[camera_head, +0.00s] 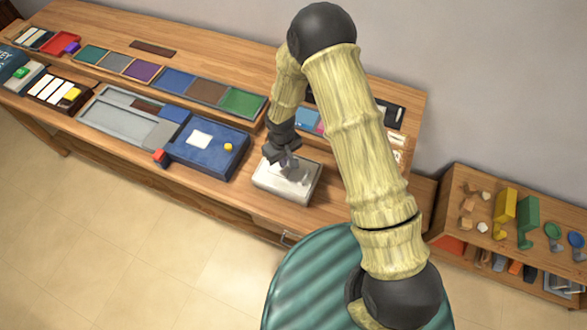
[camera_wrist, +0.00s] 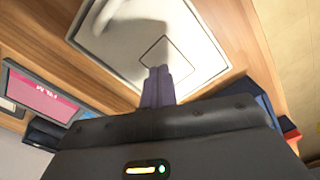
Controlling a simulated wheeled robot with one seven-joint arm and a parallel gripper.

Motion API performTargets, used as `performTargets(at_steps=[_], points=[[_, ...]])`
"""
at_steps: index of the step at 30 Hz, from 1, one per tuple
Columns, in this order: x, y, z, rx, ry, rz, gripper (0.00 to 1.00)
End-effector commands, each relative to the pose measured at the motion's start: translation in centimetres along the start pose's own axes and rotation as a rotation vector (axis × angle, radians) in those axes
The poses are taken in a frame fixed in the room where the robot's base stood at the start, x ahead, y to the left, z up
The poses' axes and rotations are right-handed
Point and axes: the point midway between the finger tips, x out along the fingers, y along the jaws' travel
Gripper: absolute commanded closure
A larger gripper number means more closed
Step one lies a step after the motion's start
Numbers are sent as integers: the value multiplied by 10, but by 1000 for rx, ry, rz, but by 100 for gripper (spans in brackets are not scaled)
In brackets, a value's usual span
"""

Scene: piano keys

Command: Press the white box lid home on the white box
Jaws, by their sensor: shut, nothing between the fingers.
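The white box (camera_head: 286,190) sits on the wooden bench near its front edge, to the right of a blue tray. The white box lid (camera_head: 305,174) is on top of it and also fills the upper part of the wrist view (camera_wrist: 190,50), where a thin dark square outline shows on its face. My gripper (camera_head: 289,166) is over the lid, fingers together and empty. In the wrist view the fingertips (camera_wrist: 159,72) appear at the corner of the outlined square. I cannot tell whether they touch the lid, or whether the lid is fully seated.
The blue tray (camera_head: 236,164) with a white square and a yellow knob stands left of the box. A pink and dark panel (camera_wrist: 45,97) lies beside it in the wrist view. A small shelf (camera_head: 450,222) with blocks stands at the right.

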Motion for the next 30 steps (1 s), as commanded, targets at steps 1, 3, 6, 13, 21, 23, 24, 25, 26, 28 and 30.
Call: performTargets(at_steps=[1,3,6,13,21,23,24,25,26,28,30], points=[[-6,-2,-1,-5,0,0,100],[-10,-5,-1,-10,0,0,100],[-17,-7,-2,-13,0,-1,100],[-32,-2,-1,-1,1,0,100],[-49,2,0,6,1,-1,100],[-53,2,0,6,1,-1,100],[-55,2,0,6,1,-1,100],[-56,2,0,6,1,-1,100],[-57,2,1,5,1,-1,100],[-58,2,1,5,0,-1,100],[-58,2,1,5,0,-1,100]])
